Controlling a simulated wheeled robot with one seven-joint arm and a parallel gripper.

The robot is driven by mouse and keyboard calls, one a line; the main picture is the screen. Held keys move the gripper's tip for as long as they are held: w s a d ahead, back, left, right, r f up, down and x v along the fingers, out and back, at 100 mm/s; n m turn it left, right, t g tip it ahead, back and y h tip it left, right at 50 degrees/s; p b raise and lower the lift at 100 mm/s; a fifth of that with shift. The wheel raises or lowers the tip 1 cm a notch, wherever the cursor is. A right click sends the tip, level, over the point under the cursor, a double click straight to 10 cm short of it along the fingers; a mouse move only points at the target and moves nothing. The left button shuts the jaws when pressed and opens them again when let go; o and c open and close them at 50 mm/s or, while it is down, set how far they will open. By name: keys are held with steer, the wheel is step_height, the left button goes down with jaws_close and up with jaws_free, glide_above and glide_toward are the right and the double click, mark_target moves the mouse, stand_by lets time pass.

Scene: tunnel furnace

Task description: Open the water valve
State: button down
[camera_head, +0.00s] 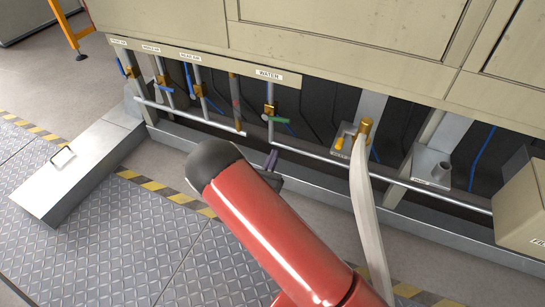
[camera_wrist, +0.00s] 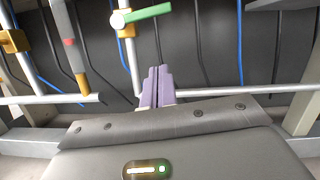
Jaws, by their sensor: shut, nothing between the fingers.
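The water valve, a brass body (camera_head: 269,109) on a grey vertical pipe, stands under the "WATER" label (camera_head: 268,75) in the head view. Its green handle (camera_head: 280,120) points out to the right, roughly crosswise to the pipe. In the wrist view the green handle (camera_wrist: 148,14) is near the top, reaching right from its round pale hub (camera_wrist: 117,20). My gripper (camera_head: 272,156) is shut and empty, just below the handle in the head view. In the wrist view its purple fingers (camera_wrist: 157,72) are together, below the handle and apart from it in the picture.
Several other pipes with blue-handled valves (camera_head: 165,89) stand to the left. A horizontal pipe (camera_head: 330,158) runs low along the furnace. A pale hose (camera_head: 365,200) hangs from a brass fitting (camera_head: 366,128) at the right. A metal box (camera_head: 80,168) lies on the floor at the left.

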mark_target(276, 119)
steer(key=w+d+r, duration=0.1)
steer(key=w+r, duration=0.4)
steer(key=w, duration=0.1)
steer(key=shift+d+r, duration=0.25)
steer(key=shift+r+p, duration=0.1)
steer(key=shift+p, duration=0.25)
steer(key=shift+r+n+p, duration=0.1)
steer(key=shift+n+p, duration=0.2)
steer(key=shift+n, duration=0.1)
